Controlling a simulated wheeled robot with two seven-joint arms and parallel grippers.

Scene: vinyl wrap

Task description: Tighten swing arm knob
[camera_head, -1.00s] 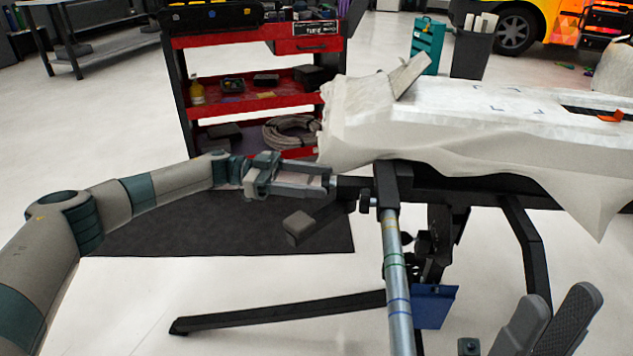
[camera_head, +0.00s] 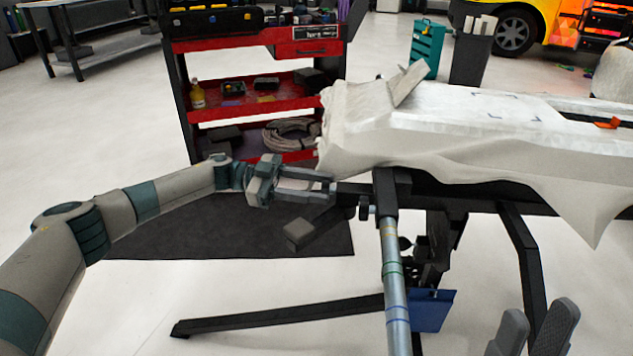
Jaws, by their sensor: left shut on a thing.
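My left gripper (camera_head: 332,187) reaches in from the left at the end of the black horizontal swing arm (camera_head: 353,188). Its fingers are shut on the swing arm knob at that end, which the fingertips mostly hide. The swing arm joins a black bracket on top of a silver post (camera_head: 394,270) with coloured rings. A small dark knob (camera_head: 364,209) sits below the bar beside the post, apart from the fingers. My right gripper (camera_head: 541,313) shows at the bottom right with its two grey fingers apart and nothing between them.
A vehicle panel (camera_head: 480,115) under white wrap lies on the black stand, its loose edge hanging down. A red tool cart (camera_head: 240,120) stands behind my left gripper. A dark mat (camera_head: 220,225) and a black stand leg (camera_head: 280,315) are below. A blue plate (camera_head: 432,310) hangs by the post.

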